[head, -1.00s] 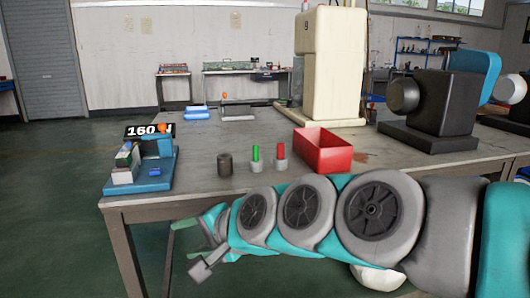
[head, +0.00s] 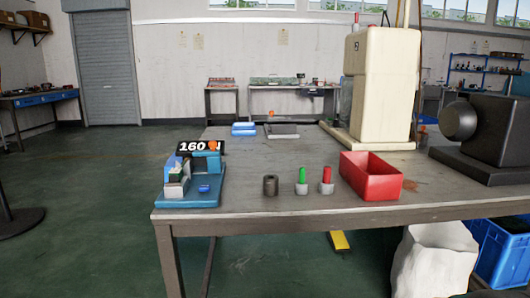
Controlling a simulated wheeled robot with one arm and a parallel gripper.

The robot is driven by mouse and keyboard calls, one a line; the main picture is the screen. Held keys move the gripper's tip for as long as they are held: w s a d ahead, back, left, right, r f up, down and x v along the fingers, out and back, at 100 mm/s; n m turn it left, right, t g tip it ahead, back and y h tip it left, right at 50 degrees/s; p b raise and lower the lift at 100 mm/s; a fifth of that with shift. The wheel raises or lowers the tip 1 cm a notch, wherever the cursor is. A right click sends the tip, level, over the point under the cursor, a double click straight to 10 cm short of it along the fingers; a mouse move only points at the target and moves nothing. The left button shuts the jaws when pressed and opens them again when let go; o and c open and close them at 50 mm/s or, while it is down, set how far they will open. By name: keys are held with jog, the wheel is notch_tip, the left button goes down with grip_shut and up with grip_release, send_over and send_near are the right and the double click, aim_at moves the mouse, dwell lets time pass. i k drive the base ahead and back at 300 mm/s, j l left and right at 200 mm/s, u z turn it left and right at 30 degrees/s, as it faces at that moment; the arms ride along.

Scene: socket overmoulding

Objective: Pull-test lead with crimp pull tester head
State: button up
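The pull tester (head: 192,180) stands at the left front corner of the grey table. It has a blue base, a grey and blue head and a display (head: 194,147) reading 160 at its back. An orange knob (head: 212,144) shows beside the display. No separate lead can be made out on it at this size. A dark hollow cylinder (head: 270,186), a green-topped piece (head: 302,182) and a red-topped piece (head: 327,181) stand in a row to its right. My gripper and arm are out of view.
A red open bin (head: 370,180) stands right of the small pieces. A tall cream machine (head: 384,90) and a dark machine (head: 490,135) stand behind on the table (head: 240,206). A white sack (head: 434,262) and blue crate (head: 503,250) are at floor level.

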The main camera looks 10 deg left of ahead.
aim_at(176, 174)
jog(key=k+j+u, duration=0.15)
jog(key=j, duration=0.35)
jog(key=k+j+u, duration=0.15)
jog(key=j, duration=0.3)
jog(key=k+j+u, duration=0.15)
jog(key=j, duration=0.35)
jog(key=i, duration=0.05)
